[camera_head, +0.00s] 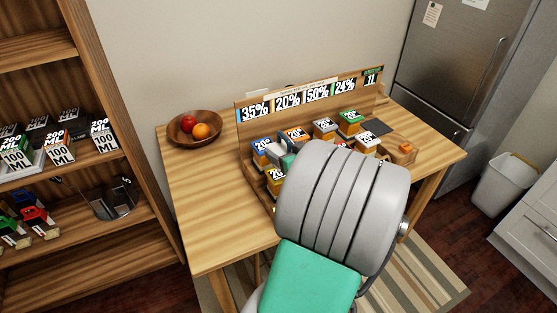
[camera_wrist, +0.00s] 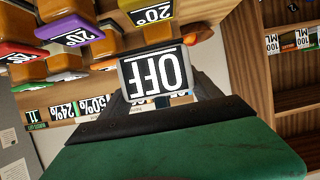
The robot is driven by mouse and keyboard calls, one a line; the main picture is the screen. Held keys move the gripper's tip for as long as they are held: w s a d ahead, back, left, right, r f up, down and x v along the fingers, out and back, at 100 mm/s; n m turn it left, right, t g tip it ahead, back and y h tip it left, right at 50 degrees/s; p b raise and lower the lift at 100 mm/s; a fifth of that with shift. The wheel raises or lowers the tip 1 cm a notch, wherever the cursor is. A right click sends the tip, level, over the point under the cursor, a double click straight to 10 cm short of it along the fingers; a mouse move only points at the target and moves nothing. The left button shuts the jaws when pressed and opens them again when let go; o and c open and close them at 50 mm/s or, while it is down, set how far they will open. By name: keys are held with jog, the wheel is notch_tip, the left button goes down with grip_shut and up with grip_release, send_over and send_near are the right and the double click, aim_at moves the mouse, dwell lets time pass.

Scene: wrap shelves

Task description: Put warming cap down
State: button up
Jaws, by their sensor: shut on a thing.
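A grey-framed block with a white-on-black "OFF" label (camera_wrist: 154,74), which I take to be the warming cap, shows upside down in the middle of the wrist view. My gripper (camera_wrist: 160,98) is shut on it, with dark fingers at its two sides. Orange-brown blocks with coloured tops and "20%" labels (camera_wrist: 72,38) hang close around it in that picture. In the head view my grey and green arm covers the front of the wooden rack (camera_head: 310,93) on the table, and my gripper and the cap are mostly hidden there.
The rack's back board carries percent labels, and several labelled blocks (camera_head: 324,127) stand in it. A wooden bowl with fruit (camera_head: 180,136) is at the table's back left. The table's left part (camera_head: 205,200) is bare. A shelf (camera_head: 75,170) stands left, a fridge (camera_head: 440,70) right.

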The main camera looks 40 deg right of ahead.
jog(key=f, duration=0.1)
jog(key=w+f, duration=0.1)
jog(key=f, duration=0.1)
jog(key=w+f, duration=0.1)
jog(key=shift+a+f+p, duration=0.25)
jog(key=shift+p, duration=0.1)
jog(key=shift+s+f, duration=0.1)
jog(key=shift+f, duration=0.2)
jog(key=shift+f, duration=0.1)
jog(key=o, duration=1.4)
jog(key=shift+f, duration=0.15)
jog(key=shift+c, duration=0.2)
jog(key=o, duration=0.5)
jog(key=shift+c, duration=0.2)
